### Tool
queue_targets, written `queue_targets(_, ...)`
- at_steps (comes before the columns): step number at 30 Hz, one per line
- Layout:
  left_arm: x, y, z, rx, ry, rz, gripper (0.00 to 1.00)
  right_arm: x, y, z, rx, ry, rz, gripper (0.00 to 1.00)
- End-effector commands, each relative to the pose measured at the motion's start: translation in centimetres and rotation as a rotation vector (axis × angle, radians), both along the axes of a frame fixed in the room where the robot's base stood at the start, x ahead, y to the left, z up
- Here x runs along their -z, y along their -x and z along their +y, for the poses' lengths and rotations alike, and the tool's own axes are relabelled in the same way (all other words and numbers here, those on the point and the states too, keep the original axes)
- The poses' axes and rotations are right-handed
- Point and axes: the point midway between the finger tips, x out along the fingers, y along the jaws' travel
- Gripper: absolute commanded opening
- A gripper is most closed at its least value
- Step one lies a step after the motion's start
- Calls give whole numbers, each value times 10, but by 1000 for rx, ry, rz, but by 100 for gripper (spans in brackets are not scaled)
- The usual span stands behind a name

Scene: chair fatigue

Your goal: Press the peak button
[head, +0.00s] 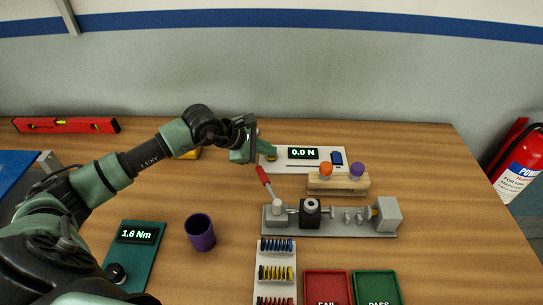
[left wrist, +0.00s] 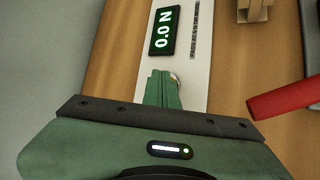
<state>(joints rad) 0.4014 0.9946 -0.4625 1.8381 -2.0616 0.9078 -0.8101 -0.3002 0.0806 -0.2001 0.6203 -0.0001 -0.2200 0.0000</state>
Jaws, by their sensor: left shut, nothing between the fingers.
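The force gauge panel (head: 295,168) is a pale plate at the back of the table, with a display (head: 303,153) reading 0.0 N. The display also shows in the left wrist view (left wrist: 165,30). A small round metallic part (head: 272,156), which may be the peak button, sits at the panel's left end. It shows partly hidden behind my fingers in the left wrist view (left wrist: 176,79). My left gripper (head: 267,150) is shut and empty, its tips right beside or over that round part. I cannot tell if they touch. My right gripper is not in view.
A wooden block with orange and purple knobs (head: 338,187) and a grey fixture with a red lever (head: 265,181) stand in front of the panel. A purple cup (head: 200,232), a torque gauge (head: 135,250), a spring rack (head: 262,250) and red and green trays (head: 377,285) lie nearer.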

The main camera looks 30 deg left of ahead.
Motion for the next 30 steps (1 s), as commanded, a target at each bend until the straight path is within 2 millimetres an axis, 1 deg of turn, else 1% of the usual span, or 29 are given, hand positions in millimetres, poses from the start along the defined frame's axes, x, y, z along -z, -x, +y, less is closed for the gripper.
queue_targets(8, 0, 0, 0, 0, -1, 2, 0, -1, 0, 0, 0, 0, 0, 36)
queue_targets(18, -15, 0, 1, 0, -2, 1, 0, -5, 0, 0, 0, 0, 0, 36)
queue_targets(27, -16, 0, 0, 0, -1, 1, 0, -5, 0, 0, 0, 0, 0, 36)
queue_targets(30, -19, 0, 0, 0, -1, 1, 0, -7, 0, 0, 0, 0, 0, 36)
